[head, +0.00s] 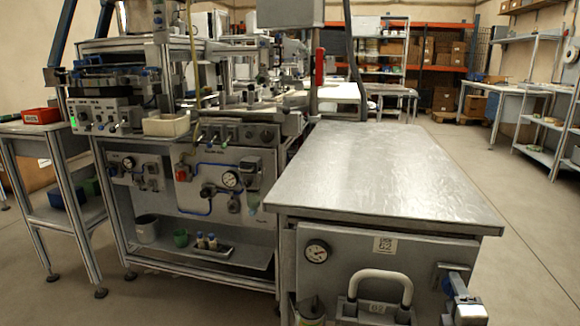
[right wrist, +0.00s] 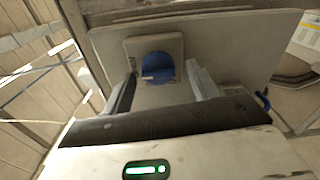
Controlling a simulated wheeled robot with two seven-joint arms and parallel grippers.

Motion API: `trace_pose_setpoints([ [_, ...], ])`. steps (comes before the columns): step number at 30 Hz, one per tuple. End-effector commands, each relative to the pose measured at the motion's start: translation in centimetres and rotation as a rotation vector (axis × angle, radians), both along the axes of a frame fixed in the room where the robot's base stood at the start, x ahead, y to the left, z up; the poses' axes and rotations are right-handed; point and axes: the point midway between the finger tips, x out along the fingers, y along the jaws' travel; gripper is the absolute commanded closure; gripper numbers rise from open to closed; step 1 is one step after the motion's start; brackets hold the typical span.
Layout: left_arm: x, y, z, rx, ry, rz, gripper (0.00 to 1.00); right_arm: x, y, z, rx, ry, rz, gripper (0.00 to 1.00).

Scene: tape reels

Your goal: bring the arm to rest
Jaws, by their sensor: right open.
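My right gripper (head: 458,287) shows small at the lower right of the head view, in front of the grey front panel (head: 340,262) of the metal-topped cabinet. In the right wrist view my right gripper (right wrist: 160,92) has its two fingers spread apart. A blue round knob (right wrist: 158,67) on a square plate shows between and beyond the fingers. I see nothing gripped; whether a finger touches the plate I cannot tell. My left gripper is not in view.
The cabinet's bare metal top (head: 375,165) is clear. Its panel has a pale looped handle (head: 380,275) and a round gauge (head: 317,252). A machine bench with gauges (head: 232,180) stands to the left, a red box (head: 41,116) further left. Open floor lies to the right.

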Motion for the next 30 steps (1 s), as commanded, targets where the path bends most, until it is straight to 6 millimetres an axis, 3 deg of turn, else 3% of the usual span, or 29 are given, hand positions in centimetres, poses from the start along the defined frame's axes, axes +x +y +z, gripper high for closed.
trace_pose_setpoints([
  [2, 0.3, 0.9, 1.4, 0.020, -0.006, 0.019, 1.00, -1.2, 1.4, 0.4, 0.105, 0.015, 0.028, 0.41],
  [5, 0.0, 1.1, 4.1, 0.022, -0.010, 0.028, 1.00, -4.8, 4.4, 0.4, 0.365, 0.067, 0.051, 0.41],
  [12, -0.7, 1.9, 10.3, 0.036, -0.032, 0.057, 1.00, -17.2, 14.3, 1.4, 1.203, 0.297, -0.005, 0.41],
  [16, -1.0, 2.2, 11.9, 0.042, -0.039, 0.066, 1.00, -22.1, 18.0, 2.6, 1.517, 0.406, -0.087, 0.41],
  [21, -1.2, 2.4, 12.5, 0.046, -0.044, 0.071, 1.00, -25.0, 20.2, 3.3, 1.700, 0.473, -0.152, 0.41],
  [30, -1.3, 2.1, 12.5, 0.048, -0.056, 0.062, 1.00, -25.3, 20.3, 3.2, 1.714, 0.476, -0.166, 0.41],
])
